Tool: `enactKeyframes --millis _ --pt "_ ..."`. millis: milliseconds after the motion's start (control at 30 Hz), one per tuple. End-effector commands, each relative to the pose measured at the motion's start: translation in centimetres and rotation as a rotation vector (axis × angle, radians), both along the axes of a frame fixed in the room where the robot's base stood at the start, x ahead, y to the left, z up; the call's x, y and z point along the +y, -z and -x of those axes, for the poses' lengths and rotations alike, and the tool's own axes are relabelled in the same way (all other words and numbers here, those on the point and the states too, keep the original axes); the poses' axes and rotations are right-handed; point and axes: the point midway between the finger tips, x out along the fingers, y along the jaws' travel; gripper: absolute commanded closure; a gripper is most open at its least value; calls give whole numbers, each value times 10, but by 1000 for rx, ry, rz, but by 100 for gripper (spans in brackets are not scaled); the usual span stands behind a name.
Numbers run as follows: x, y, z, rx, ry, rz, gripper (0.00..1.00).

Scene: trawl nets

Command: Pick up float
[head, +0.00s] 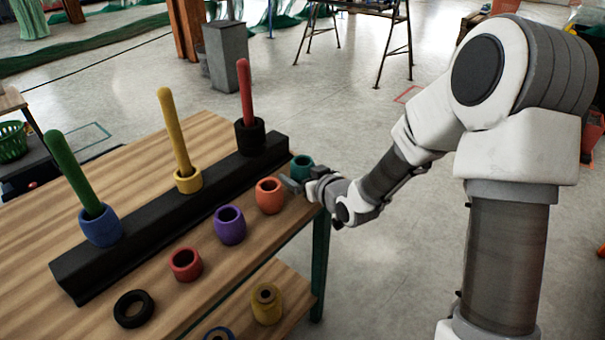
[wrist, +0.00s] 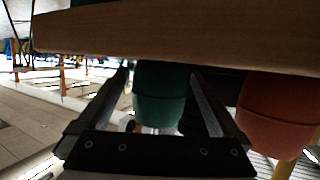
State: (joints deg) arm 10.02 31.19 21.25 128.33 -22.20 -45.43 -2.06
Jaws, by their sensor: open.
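Several ring-shaped floats stand on the wooden table. A teal float (head: 301,167) is at the right end of the row, with an orange float (head: 270,195), a purple float (head: 229,225) and a red float (head: 185,264) nearer. My gripper (head: 291,185) is open at the table's right edge, beside the teal and orange floats. In the wrist view the teal float (wrist: 161,98) shows between the spread fingers of my gripper (wrist: 160,76), and the orange float (wrist: 277,112) is right of them. I cannot tell whether the fingers touch the teal float.
A black rack (head: 150,226) holds green, yellow and red pegs, with blue (head: 100,228), yellow (head: 188,181) and black (head: 249,136) floats around their bases. A black ring (head: 133,309) lies at the front. A lower shelf holds a yellow float (head: 267,306). Open floor lies right of the table.

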Motion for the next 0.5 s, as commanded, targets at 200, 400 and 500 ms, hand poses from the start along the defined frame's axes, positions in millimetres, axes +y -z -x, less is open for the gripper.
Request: enactKeyframes --millis 200,400,500 --pt "0 0 0 1 0 0 14" --pt "-1 0 1 1 0 0 50" --pt "-1 0 1 1 0 0 68"
